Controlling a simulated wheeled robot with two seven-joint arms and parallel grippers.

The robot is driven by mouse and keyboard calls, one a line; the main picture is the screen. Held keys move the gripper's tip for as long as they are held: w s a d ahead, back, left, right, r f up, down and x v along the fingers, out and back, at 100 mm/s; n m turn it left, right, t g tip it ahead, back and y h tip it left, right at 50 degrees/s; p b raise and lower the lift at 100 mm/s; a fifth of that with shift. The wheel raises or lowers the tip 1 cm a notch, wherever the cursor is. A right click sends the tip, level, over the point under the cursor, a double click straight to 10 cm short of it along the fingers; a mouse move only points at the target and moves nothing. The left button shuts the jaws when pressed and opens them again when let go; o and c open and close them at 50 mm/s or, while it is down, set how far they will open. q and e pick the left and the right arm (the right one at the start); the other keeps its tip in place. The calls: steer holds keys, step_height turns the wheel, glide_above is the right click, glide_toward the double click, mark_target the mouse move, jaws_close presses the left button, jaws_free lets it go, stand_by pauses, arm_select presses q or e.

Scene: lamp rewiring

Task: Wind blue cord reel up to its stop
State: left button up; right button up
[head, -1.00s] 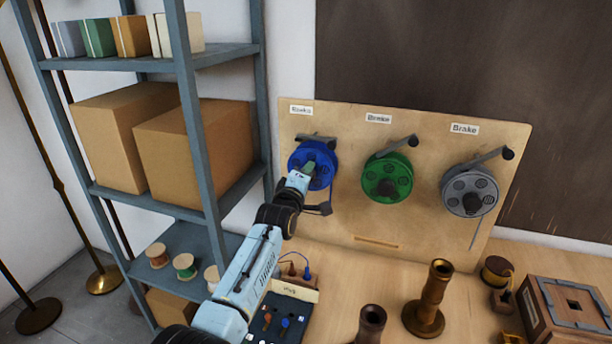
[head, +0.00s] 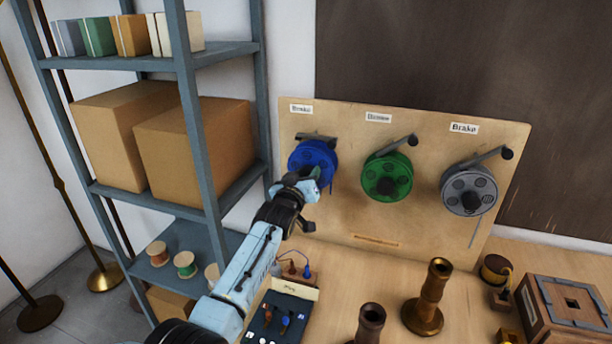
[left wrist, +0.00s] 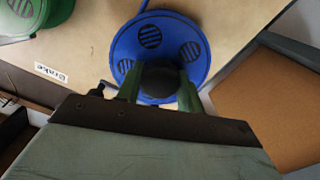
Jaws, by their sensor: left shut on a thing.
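The blue cord reel (head: 313,158) hangs at the left of the upright wooden board, under a small label reading Brake. It also shows in the left wrist view (left wrist: 178,22), with slotted round openings in its face. My left gripper (head: 312,176) is at the front of the reel. In the left wrist view its green fingers (left wrist: 160,85) are shut on the reel's dark round knob (left wrist: 159,79). The brake lever at the reel's top is partly visible in the head view. My right gripper is not in view.
A green reel (head: 387,177) and a grey reel (head: 469,191) hang to the right on the same board (head: 345,215). A shelf unit (head: 203,130) with cardboard boxes stands close on the left. Brass candlestick-like parts (head: 428,298) and a wooden box (head: 570,312) stand on the bench.

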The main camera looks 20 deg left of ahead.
arm_select(q)
steer(key=m, duration=0.4)
steer(key=shift+m, duration=0.3)
steer(key=m, duration=0.3)
steer(key=shift+m+b, duration=0.3)
steer(key=shift+m, duration=0.1)
steer(key=m, duration=0.4)
steer(key=shift+m, duration=2.1)
steer(key=o, duration=1)
